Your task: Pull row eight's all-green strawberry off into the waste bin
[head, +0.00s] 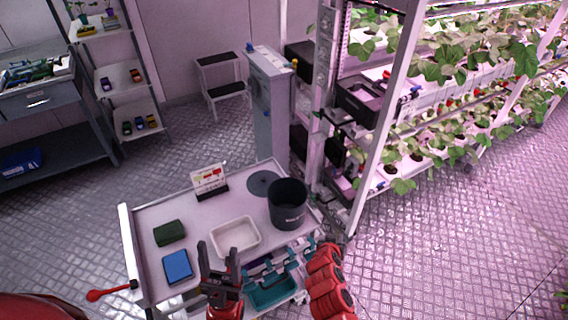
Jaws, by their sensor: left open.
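A dark round bin (287,208), likely the waste bin, stands at the right end of a grey cart. Plants with green leaves (450,62) and small red berries fill the rack at the right. I cannot make out the all-green strawberry or a row eight label at this size. My left gripper (218,254) is open and empty, with its black fingers pointing up the picture over the cart's front edge. It is left of and nearer than the bin, well away from the plants. My right gripper is not in view.
A grey cabinet (270,105) and the rack post (384,120) stand behind.

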